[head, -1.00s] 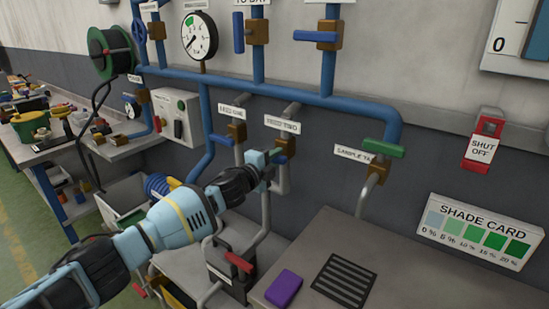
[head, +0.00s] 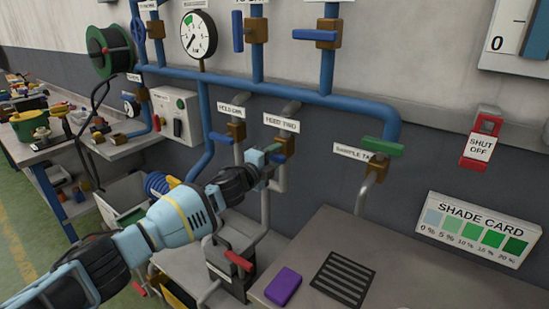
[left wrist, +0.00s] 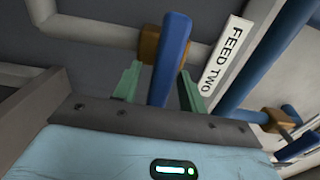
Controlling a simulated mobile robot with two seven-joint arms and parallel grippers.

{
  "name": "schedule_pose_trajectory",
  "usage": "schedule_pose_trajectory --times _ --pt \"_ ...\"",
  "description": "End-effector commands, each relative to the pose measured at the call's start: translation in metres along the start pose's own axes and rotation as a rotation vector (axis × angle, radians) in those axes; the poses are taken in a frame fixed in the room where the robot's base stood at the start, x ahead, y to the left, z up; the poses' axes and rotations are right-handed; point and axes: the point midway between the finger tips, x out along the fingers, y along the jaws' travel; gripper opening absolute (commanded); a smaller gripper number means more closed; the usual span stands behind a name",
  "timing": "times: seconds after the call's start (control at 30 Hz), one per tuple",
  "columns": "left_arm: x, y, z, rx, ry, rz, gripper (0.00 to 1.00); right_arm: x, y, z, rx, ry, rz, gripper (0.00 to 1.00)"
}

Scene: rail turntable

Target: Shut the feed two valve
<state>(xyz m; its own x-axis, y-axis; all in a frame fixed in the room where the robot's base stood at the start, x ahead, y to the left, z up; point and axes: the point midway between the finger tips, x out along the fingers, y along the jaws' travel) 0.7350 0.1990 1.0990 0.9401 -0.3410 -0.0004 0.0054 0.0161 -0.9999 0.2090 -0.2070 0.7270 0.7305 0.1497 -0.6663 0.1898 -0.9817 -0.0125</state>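The feed two valve has a brown body (head: 286,146) on a pipe, next to the FEED TWO label (head: 281,122). In the left wrist view, its blue lever (left wrist: 170,60) stands between the green fingers of my left gripper (left wrist: 158,90). A gap shows on the lever's left side; the right finger is very near it, and contact there is unclear. In the head view, my left gripper (head: 266,158) is at the valve and hides most of the lever. My right gripper is not in view.
The feed one valve (head: 237,131) is close on the left. The sample tap (head: 376,170), with a green lever, is on the right. Blue pipes (head: 270,86) run above. A bench with a purple block (head: 283,286) and a dark grate (head: 343,280) lies below.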

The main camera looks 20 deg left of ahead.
Motion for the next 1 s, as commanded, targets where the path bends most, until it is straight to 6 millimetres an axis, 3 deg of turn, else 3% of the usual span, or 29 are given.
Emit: schedule_pose_trajectory --times 0.33,0.8,1.0 --pt "-0.008 -0.001 0.001 -0.001 -0.001 -0.001 0.42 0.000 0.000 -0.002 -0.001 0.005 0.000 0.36" --pt "-0.063 0.001 0.000 -0.001 0.000 0.001 0.42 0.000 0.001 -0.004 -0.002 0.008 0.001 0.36" --pt "-0.076 0.000 0.000 -0.001 0.000 0.000 0.42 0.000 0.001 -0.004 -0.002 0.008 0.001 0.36"
